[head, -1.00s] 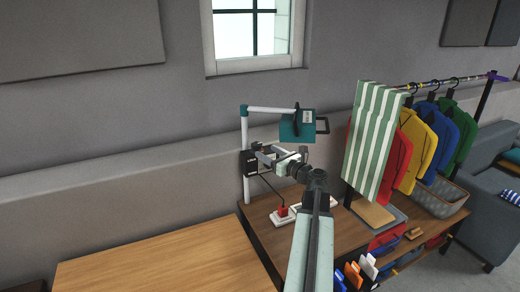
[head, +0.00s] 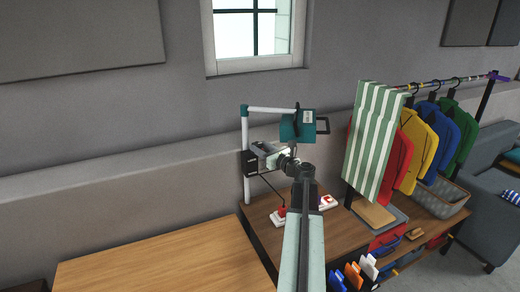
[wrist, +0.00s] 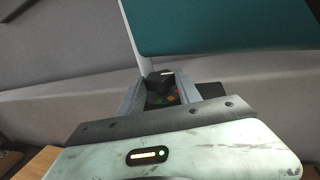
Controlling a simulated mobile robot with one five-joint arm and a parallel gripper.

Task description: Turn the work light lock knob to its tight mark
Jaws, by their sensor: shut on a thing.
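The work light has a white upright post (head: 246,188) and a teal lamp head (head: 297,126) on a side arm; the lamp head also shows at the top of the wrist view (wrist: 220,25). A black block (head: 250,163) sits on the post. The dark lock knob (wrist: 160,77) is between my fingers in the wrist view, with small green, orange and red patches close by. My gripper (head: 260,154) is at the block, shut on the knob. The fingers partly hide the knob, and I cannot tell which mark it points to.
The lamp head hangs just above my gripper. A dark cable drops from the block to a red item (head: 281,212) on the brown table. A wooden table (head: 150,270) stands in front left. A striped cloth (head: 372,140) and hanging clothes are at the right.

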